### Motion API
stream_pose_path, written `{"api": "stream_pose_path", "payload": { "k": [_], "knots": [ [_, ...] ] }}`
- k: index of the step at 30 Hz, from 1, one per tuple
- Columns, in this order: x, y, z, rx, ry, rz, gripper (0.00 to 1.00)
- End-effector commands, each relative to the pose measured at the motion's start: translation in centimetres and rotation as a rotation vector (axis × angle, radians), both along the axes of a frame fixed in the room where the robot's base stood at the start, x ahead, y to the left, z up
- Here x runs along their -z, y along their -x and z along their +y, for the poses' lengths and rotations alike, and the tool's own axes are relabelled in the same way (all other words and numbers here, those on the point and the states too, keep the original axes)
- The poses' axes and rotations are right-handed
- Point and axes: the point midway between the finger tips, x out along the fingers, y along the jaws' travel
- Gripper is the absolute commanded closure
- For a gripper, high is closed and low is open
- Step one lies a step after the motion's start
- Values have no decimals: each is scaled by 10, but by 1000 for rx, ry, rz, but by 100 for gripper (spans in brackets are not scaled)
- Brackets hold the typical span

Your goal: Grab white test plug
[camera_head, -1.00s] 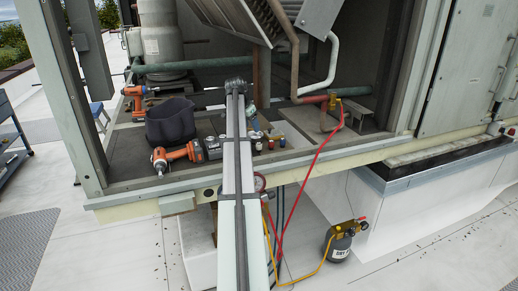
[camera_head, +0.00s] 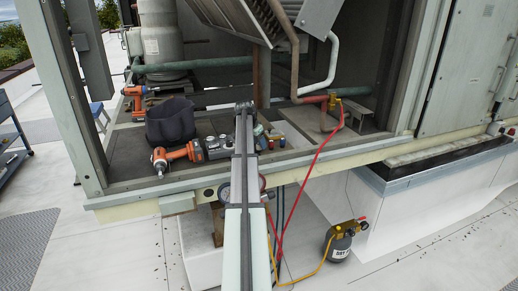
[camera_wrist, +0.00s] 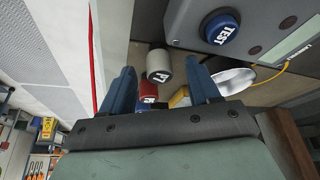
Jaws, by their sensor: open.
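The white test plug (camera_wrist: 159,66) is a pale cylinder with a dark end and a mark like "P7". In the wrist view it lies ahead of my gripper (camera_wrist: 160,72), centred between the two blue fingers. The fingers are apart, with a visible gap on each side of the plug. Whether the plug is at fingertip depth I cannot tell. A red plug (camera_wrist: 148,90) shows behind the white one, between the fingers. In the head view my arm's end (camera_head: 243,110) is over the cabinet ledge; the fingers and the white plug cannot be made out there.
A grey box with a blue TEST button (camera_wrist: 220,27) is close by at upper right. A silver dish (camera_wrist: 233,80) and a yellow item (camera_wrist: 180,97) are by the right finger. A dark bucket (camera_head: 170,122) and an orange drill (camera_head: 178,154) stand left of my arm. A red hose (camera_head: 305,172) hangs at right.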

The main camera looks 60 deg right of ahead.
Motion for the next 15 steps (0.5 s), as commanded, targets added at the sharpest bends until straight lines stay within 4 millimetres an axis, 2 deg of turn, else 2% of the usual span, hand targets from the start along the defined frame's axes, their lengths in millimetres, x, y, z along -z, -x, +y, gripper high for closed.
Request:
{"api": "stream_pose_path", "payload": {
  "k": [6,13,15],
  "knots": [
    [23,3,-9,0,-1,0,39],
    [24,4,-9,0,0,-1,39],
    [24,4,-10,0,0,0,46]
  ]
}}
